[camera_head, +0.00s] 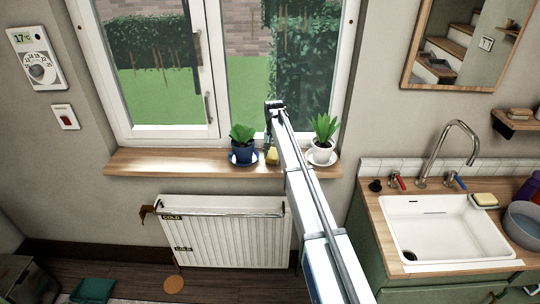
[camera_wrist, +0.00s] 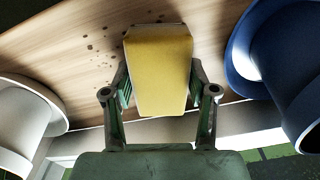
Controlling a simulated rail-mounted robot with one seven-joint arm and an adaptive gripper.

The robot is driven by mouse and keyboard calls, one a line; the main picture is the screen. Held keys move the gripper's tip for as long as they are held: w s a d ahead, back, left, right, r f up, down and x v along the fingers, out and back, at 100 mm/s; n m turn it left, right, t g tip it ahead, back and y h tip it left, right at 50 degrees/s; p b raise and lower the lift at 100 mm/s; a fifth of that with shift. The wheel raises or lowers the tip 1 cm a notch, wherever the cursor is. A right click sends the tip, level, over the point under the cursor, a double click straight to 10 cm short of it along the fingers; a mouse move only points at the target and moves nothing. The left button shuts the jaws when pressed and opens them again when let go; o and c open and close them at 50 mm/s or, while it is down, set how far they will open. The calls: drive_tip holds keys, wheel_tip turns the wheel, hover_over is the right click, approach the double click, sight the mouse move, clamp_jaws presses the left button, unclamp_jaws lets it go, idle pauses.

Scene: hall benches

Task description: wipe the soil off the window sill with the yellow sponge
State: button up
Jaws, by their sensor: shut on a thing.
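The yellow sponge (camera_wrist: 158,75) is held between the two fingers of my gripper (camera_wrist: 160,92) in the wrist view, and it also shows in the head view (camera_head: 272,157). My gripper is shut on it over the wooden window sill (camera_head: 150,162). Dark specks of soil (camera_wrist: 100,50) lie on the sill beside and beyond the sponge in the wrist view. I cannot tell whether the sponge touches the wood. My arm hides part of the sill in the head view, and the soil is too small to make out there.
A blue pot (camera_head: 242,152) with a plant and saucer stands left of the sponge. A white pot (camera_head: 322,150) with a plant stands right, close to my arm. The window (camera_head: 225,70) rises behind. A radiator (camera_head: 220,235) is below. The sill's left part is clear.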

sight(269, 157)
drive_tip(key=shift+s+d+f, duration=0.1)
drive_tip(key=shift+s+d, duration=0.05)
drive_tip(key=shift+d, duration=1.4)
drive_tip(key=shift+s+d+f, duration=0.1)
drive_tip(key=shift+s+d, duration=0.05)
drive_tip(key=shift+d, duration=1.35)
drive_tip(key=shift+s+d, duration=0.1)
drive_tip(key=shift+d, duration=1.9)
drive_tip(key=shift+s+a+r, duration=0.15)
drive_tip(key=shift+s, duration=1.15)
drive_tip(key=shift+w+a, duration=0.2)
drive_tip(key=shift+a, duration=2.85)
drive_tip(key=shift+w+a, duration=0.2)
drive_tip(key=shift+a, duration=2.8)
drive_tip(key=shift+d, duration=0.15)
drive_tip(key=shift+s+d, duration=0.2)
drive_tip(key=shift+d, duration=2.8)
drive_tip(key=shift+s+d, duration=0.2)
drive_tip(key=shift+d, duration=2.75)
